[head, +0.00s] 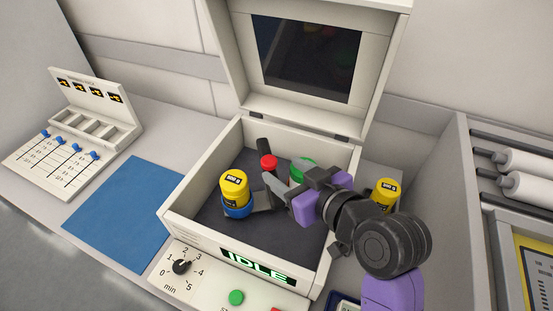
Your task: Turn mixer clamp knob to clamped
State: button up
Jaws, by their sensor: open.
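The mixer is a white box (172,222) with its lid (230,60) standing open. Inside, a red knob-like cap (268,163) with a dark bar (262,146) behind it sits near the back wall; it may be the clamp knob, but its setting cannot be read. A yellow-capped jar (233,188) stands upright in a blue ring (238,211) at the left. A green round part (302,169) is partly hidden behind my gripper. My gripper (284,184) reaches in from the right, open and apparently empty, its fingers just right of and below the red cap. Contact cannot be told.
The mixer front has a lit IDLE display (258,266), a minute dial (182,267) and a green button (236,297). Another yellow-capped jar (386,190) stands outside, right of the mixer. A blue mat (125,215) lies clear at left, beside a slider panel (55,160).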

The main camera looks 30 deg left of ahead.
aim_at(271, 162)
jog(key=shift+x, duration=2.5)
grip_shut()
